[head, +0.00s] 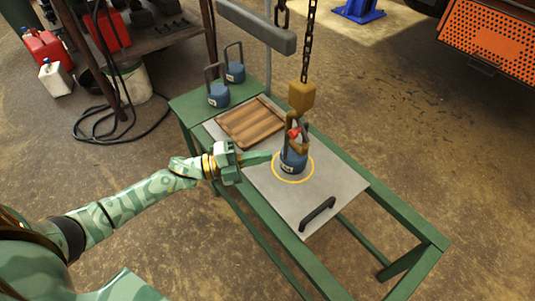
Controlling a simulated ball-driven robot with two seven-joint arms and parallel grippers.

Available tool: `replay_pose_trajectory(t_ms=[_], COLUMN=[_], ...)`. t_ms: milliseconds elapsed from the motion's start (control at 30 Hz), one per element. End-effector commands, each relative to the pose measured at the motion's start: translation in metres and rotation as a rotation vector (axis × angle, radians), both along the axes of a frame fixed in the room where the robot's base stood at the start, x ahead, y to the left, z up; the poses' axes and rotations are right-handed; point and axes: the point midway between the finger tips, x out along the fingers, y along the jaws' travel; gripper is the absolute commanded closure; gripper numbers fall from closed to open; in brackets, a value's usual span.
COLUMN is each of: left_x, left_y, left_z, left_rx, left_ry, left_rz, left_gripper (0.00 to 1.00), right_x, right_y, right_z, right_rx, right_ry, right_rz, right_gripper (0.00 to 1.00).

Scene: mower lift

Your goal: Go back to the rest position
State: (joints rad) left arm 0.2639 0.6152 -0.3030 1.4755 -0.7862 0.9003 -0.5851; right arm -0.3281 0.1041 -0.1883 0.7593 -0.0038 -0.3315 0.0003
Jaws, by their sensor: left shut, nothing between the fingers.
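My left gripper (262,158) reaches in from the left over the green table. Its fingers are shut and empty, with the tips close to a blue weight (292,160). I cannot tell whether they touch it. The weight stands upright inside a yellow ring (310,172) on a grey plate (270,196). A yellow hook block (302,97) hangs from a chain (308,45) above it, and the hook, with a red part, meets the weight's handle. My right gripper is not in view.
Two more blue weights (218,96) stand at the table's far left corner. A wooden tray (248,124) lies on the table (400,222), and a black handle (318,214) is on the plate. A shelf, red cans (45,50) and a cable are at left. An orange machine (490,42) is at right.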

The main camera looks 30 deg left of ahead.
Motion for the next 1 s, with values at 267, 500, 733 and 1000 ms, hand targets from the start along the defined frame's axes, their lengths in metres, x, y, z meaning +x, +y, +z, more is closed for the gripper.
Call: replay_pose_trajectory(t_ms=[267, 500, 733, 1000], left_x=[0.0, 0.0, -0.036, -0.203], left_y=[0.0, 0.002, 0.038, 0.074], left_z=[0.0, -0.009, -0.138, -0.318], left_rx=[0.0, -0.007, -0.094, -0.148], left_ry=[0.0, 0.029, 0.436, 1.076], left_rz=[0.0, 0.024, 0.358, 0.85], left_gripper=[1.0, 1.0, 1.0, 1.0], right_x=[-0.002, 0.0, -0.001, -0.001], right_y=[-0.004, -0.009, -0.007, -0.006], right_z=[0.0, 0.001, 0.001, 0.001], right_rx=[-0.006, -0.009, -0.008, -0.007], right_ry=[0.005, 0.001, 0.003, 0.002], right_rz=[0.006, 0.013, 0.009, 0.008], right_gripper=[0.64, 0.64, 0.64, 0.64])
